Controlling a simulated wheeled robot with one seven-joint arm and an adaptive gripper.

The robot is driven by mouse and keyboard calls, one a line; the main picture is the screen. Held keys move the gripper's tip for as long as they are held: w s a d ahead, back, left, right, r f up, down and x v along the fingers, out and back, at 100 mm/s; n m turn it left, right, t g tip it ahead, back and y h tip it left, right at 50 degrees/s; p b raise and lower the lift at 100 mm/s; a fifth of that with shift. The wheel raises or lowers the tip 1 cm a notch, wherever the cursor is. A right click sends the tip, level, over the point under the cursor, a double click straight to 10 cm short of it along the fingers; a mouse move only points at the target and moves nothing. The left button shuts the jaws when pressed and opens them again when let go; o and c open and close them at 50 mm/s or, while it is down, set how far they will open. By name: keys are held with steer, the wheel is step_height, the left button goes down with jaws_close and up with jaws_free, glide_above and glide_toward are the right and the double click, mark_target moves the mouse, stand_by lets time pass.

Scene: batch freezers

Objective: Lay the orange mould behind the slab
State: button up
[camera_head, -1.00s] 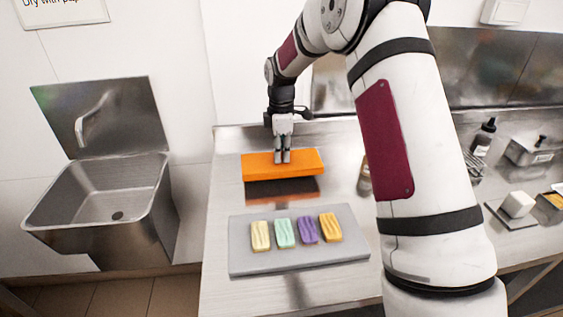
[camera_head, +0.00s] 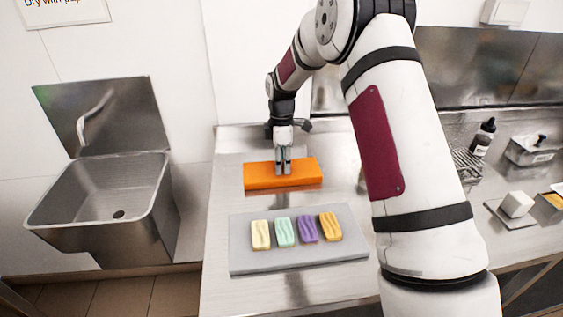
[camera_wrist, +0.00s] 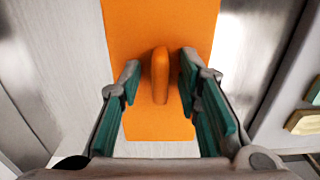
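The orange mould (camera_head: 260,177) lies flat on the steel table, behind the grey slab (camera_head: 345,250), with a strip of bare steel between them. In the wrist view the mould (camera_wrist: 160,120) shows a raised orange grip (camera_wrist: 160,75) along its middle. My gripper (camera_head: 283,172) is down at the mould from above. In the wrist view its two teal-padded fingers (camera_wrist: 160,82) stand apart, one on each side of the grip. Gaps show between the grip and both fingers, the wider one on the left.
Several coloured bars (camera_head: 284,232) lie in a row on the slab. A steel sink (camera_head: 115,195) stands to the left. At the right are a dark bottle (camera_head: 484,138), a steel container (camera_head: 530,150) and a white block (camera_head: 517,204). The table behind the mould is clear.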

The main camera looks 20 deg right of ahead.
steer(key=s+a+r+m+t+b, duration=0.1)
steer(key=s+r+m, duration=0.15)
steer(key=r, duration=0.75)
steer(key=s+a+r+m+b, duration=0.1)
steer(key=s+r, duration=0.3)
steer(key=r, duration=0.5)
steer(key=s+r+m+t, duration=0.1)
steer(key=s+r+m, duration=0.4)
steer(key=s, duration=0.6)
steer(key=s+a+f+m+t, duration=0.1)
steer(key=s+m, duration=0.2)
steer(key=s, duration=0.7)
steer(key=s+a+f+m+t, duration=0.1)
steer(key=s+m, duration=0.3)
steer(key=s, duration=0.5)
steer(key=shift+s+f+t, duration=0.25)
steer(key=shift+s+t, duration=0.1)
steer(key=shift+t, duration=0.15)
stand_by(2.6)
